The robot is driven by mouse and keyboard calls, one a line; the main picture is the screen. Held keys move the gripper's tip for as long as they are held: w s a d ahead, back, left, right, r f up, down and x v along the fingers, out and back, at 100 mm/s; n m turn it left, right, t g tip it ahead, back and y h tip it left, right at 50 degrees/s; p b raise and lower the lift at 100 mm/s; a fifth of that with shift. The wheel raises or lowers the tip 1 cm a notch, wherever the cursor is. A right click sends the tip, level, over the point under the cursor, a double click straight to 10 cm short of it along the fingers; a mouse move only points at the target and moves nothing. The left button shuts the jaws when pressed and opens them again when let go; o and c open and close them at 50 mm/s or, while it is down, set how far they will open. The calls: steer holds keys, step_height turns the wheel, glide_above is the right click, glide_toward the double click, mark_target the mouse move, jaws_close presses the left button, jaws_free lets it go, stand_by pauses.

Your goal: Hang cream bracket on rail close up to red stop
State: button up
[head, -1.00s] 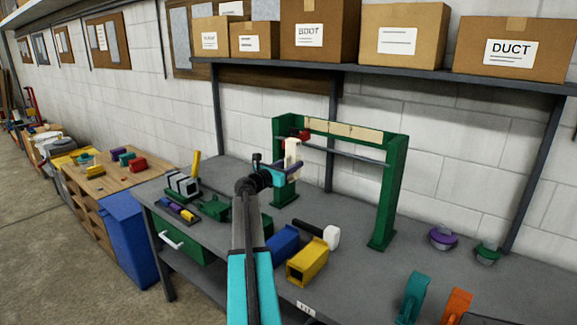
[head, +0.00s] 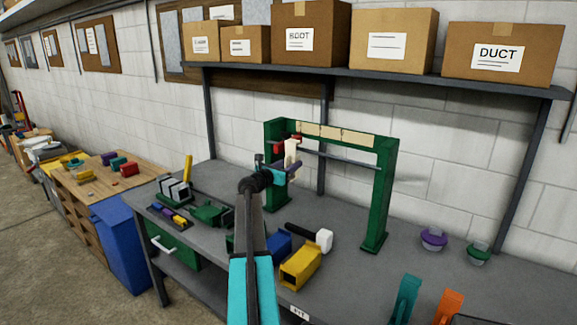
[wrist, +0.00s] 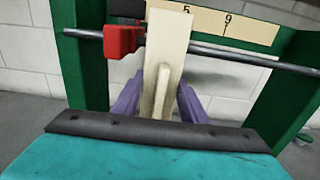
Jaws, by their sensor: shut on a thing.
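The cream bracket (wrist: 166,62) stands upright between the purple fingers of my gripper (wrist: 158,103), which is shut on it. In the head view the bracket (head: 291,155) is at the left part of the rail (head: 340,156). The rail (wrist: 222,53) runs across a green frame (head: 382,190). The red stop (wrist: 122,41) sits on the rail just left of the bracket, with a small gap or light contact; I cannot tell which. The bracket hides the rail behind it, and whether its hook rests on the rail is not clear. The stop also shows in the head view (head: 295,139).
A cream scale strip (wrist: 235,24) runs along the frame's top bar. On the grey bench (head: 340,275) lie a yellow duct piece (head: 300,268), a blue piece (head: 278,245) and a white-headed mallet (head: 323,240). The rail right of the bracket is free.

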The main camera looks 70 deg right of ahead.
mark_target(296, 160)
steer(key=shift+p+x, duration=0.45)
steer(key=shift+x, duration=1.35)
steer(key=shift+f+b, duration=1.05)
steer(key=shift+f, duration=0.15)
steer(key=o, duration=1.3)
steer(key=shift+a, duration=0.2)
steer(key=shift+b+v, duration=2.2)
steer(key=shift+v, duration=4.5)
steer(key=shift+w, duration=0.1)
